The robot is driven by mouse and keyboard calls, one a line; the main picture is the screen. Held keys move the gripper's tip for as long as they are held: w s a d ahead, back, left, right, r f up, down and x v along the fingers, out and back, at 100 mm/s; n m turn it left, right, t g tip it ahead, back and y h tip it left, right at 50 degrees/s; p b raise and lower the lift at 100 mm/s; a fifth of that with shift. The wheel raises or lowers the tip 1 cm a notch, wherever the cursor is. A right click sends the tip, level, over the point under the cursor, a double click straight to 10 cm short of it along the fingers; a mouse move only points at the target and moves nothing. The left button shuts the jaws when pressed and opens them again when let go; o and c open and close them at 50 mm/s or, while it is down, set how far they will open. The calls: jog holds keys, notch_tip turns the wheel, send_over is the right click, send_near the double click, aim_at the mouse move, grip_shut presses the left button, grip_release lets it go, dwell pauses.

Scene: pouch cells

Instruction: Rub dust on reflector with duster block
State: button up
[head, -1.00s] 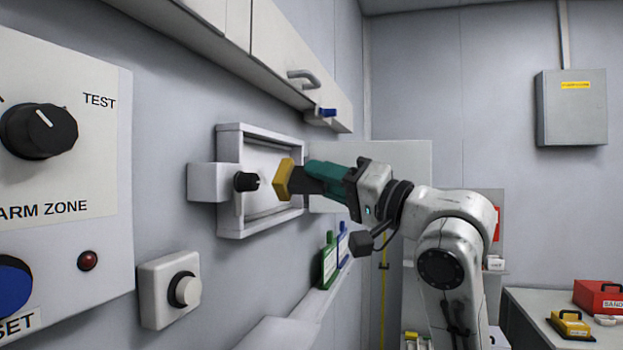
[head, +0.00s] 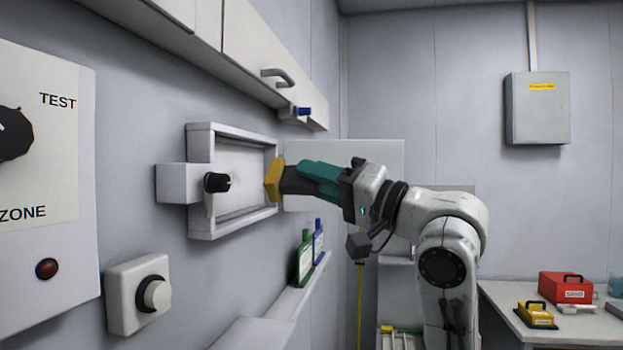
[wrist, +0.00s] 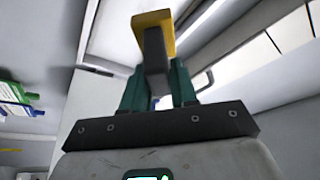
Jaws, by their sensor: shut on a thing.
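My gripper (head: 300,180) has green fingers shut on the dark handle of the duster block (head: 273,180), which has a yellow pad. In the wrist view the yellow pad (wrist: 153,22) sticks out beyond the green fingers. The reflector (head: 242,180) looks to be the pale panel inside the white frame on the left wall. The pad is at the right part of this frame. I cannot tell whether it touches the panel. Any dust on it is too faint to make out.
A white box with a black knob (head: 216,183) juts out at the frame's left side. A cabinet (head: 262,60) with a handle hangs above. A table with a red box (head: 566,287) is at the right.

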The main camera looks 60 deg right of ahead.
aim_at(282, 182)
dwell(0.3)
jog(key=shift+w+a+p, duration=0.2)
jog(key=shift+w+a, duration=0.2)
jog(key=shift+w, duration=0.7)
jog(key=shift+w+a+p, duration=0.25)
jog(key=shift+w+a, duration=0.2)
jog(key=shift+w, duration=0.6)
jog(key=shift+w+a+p, duration=0.2)
jog(key=shift+w+a, duration=0.2)
jog(key=shift+w, duration=0.7)
jog(key=shift+w+a, duration=0.2)
jog(key=shift+w, duration=0.3)
jog(key=shift+w+a, duration=0.15)
jog(key=shift+w, duration=0.35)
jog(key=shift+d, duration=0.1)
jog(key=w+d+p, duration=0.2)
jog(key=d, duration=0.4)
jog(key=shift+w+d, duration=0.25)
jog(key=shift+d, duration=0.1)
jog(key=shift+a, duration=0.1)
jog(key=s+a+p, duration=0.1)
jog(key=s+a, duration=0.1)
jog(key=a, duration=0.4)
jog(key=shift+s+a, duration=0.25)
jog(key=shift+a, duration=0.15)
